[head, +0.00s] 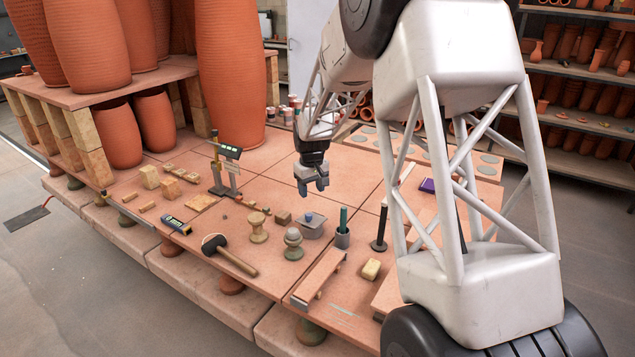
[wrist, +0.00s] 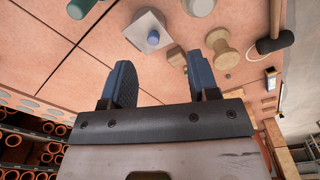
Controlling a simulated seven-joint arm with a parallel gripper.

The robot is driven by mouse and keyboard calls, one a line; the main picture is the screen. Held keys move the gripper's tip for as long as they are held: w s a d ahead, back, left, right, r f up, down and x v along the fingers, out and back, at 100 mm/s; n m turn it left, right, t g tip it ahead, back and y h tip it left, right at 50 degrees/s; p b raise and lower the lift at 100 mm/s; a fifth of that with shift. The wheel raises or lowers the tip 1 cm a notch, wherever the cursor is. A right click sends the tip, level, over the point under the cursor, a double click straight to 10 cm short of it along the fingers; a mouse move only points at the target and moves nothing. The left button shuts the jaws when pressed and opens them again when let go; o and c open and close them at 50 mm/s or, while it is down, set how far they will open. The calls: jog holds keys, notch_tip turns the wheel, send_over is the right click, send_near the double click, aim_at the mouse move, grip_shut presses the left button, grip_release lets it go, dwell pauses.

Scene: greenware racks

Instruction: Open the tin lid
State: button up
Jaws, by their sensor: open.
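The tin (head: 311,231) is a small grey square box on the tiled table, below my gripper in the head view. Its lid carries a round blue knob (head: 309,216) and appears to sit on top. In the wrist view the grey lid (wrist: 139,26) and its blue knob (wrist: 153,37) show beyond my fingertips, nearer the left finger. My gripper (head: 312,188) is open and empty, pointing down above the table and apart from the tin. It also shows in the wrist view, with its two dark blue fingers spread (wrist: 163,75).
A mallet (head: 229,254) lies farther left. Tall clay pots (head: 231,70) stand behind.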

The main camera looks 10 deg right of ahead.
jog(key=s+r, duration=0.7)
jog(key=s, duration=0.1)
jog(key=shift+s+r+m, duration=0.3)
jog(key=shift+s+m, duration=0.1)
dwell(0.4)
jog(key=y, duration=0.1)
send_over(309, 215)
jog(key=shift+n+g, duration=0.3)
jog(key=f, duration=1.5)
jog(key=shift+w+d+f, duration=0.25)
jog(key=shift+d+f, duration=0.05)
jog(key=shift+f, duration=0.05)
jog(key=shift+f, duration=0.1)
jog(key=shift+s+a+f, duration=0.1)
jog(key=shift+a+f, duration=0.05)
jog(key=shift+f, duration=1.75)
jog(key=shift+a+f, duration=0.15)
jog(key=shift+f, duration=1.75)
